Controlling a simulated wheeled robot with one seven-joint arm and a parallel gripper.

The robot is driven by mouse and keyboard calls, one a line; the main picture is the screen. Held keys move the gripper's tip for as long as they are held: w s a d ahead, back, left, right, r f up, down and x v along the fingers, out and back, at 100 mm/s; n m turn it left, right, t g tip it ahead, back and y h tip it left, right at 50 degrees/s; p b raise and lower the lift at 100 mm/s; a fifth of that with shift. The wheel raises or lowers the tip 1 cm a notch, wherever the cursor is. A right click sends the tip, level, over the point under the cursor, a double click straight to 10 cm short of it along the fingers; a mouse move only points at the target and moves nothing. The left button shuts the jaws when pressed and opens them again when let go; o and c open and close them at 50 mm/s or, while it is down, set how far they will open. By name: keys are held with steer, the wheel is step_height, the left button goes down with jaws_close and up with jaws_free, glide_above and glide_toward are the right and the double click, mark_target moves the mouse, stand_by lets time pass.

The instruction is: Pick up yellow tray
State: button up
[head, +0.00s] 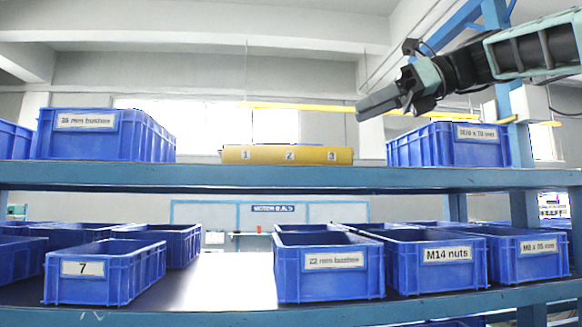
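The yellow tray (287,154) sits on the upper shelf, near the middle. Its front carries small labels 1, 2 and 3. My gripper (362,108) comes in from the upper right, above the tray's right end in the picture and apart from it. The gripper is seen from the side, so I cannot tell whether its fingers are open or shut. Nothing shows in its grip. The tray's inside is hidden from this low angle.
On the upper shelf (280,178), a blue bin (104,136) stands left of the tray and another blue bin (447,146) right of it, below my arm. Gaps separate them from the tray. Several blue bins stand on the lower shelf, with bare space (228,285) in its middle.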

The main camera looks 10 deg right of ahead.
mark_target(285, 163)
steer(key=p+x, duration=0.1)
steer(key=x, duration=0.4)
steer(key=p+x, duration=0.1)
steer(key=x, duration=0.5)
steer(key=r+p+x, duration=0.1)
steer(key=x, duration=0.4)
steer(key=shift+w+a, duration=0.45)
steer(key=shift+w, duration=0.05)
steer(key=shift+f, duration=0.1)
jaws_close()
